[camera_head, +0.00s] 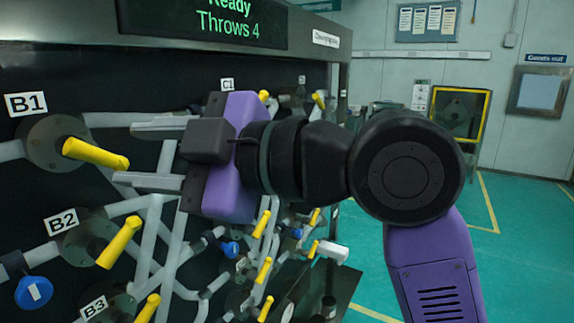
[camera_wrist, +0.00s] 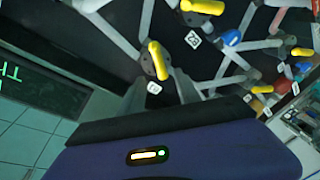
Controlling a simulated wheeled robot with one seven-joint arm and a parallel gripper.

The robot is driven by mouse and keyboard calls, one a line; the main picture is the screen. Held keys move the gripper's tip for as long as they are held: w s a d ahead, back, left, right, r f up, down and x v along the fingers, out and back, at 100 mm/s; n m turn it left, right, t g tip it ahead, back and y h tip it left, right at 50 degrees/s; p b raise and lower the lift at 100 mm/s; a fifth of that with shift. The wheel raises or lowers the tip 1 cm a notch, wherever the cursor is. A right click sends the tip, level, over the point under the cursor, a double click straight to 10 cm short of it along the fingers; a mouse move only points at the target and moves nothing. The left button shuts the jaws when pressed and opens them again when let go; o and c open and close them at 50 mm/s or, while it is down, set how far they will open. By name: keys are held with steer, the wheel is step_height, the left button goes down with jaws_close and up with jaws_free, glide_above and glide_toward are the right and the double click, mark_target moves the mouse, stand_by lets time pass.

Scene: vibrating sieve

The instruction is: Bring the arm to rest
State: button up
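My gripper (camera_head: 122,152) is in front of the black valve panel in the head view, its two grey fingers pointing left. The fingers are apart with nothing between them. Valve B1 (camera_head: 52,142), with a yellow handle (camera_head: 95,153), lies just left of the fingertips; I cannot tell whether the near finger touches the handle. My purple and black arm is bent, reaching in from the lower right. The wrist view shows a yellow-handled valve (camera_wrist: 158,60) just beyond the gripper body.
Valve B2 (camera_head: 85,238) and valve B3 (camera_head: 110,302) sit below B1, with grey pipes and blue handles (camera_head: 34,291) around them. A display (camera_head: 225,22) reads "Ready Throws 4". Green floor (camera_head: 520,225) is open at the right. A yellow-framed machine (camera_head: 487,118) stands behind.

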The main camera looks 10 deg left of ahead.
step_height(320, 180, up, 6)
steer(key=w+d+f+m+t+y, duration=0.1)
steer(key=w+d+m+t+y, duration=0.1)
steer(key=m+t, duration=0.1)
steer(key=w+d+f+m+t, duration=0.2)
steer(key=w+d+m+t, duration=0.2)
steer(key=d+m+t, duration=0.3)
steer(key=d+f+m+t+h, duration=1)
steer(key=d+f+m, duration=0.5)
steer(key=f, duration=0.5)
steer(key=s+d+f+m+g+h, duration=0.25)
steer(key=s+d+f+h, duration=0.45)
steer(key=s+d+f, duration=0.55)
steer(key=s+d+f+g, duration=0.1)
steer(key=s+f+g, duration=0.1)
steer(key=s+f, duration=0.2)
steer(key=s+d+f+n+g+h, duration=0.1)
steer(key=s+f, duration=0.3)
steer(key=s, duration=0.6)
steer(key=s+d+f+g, duration=0.1)
steer(key=s+f+g, duration=0.1)
steer(key=s+f, duration=0.3)
steer(key=s, duration=0.3)
steer(key=shift+g+h, duration=0.35)
steer(key=shift+h, duration=0.05)
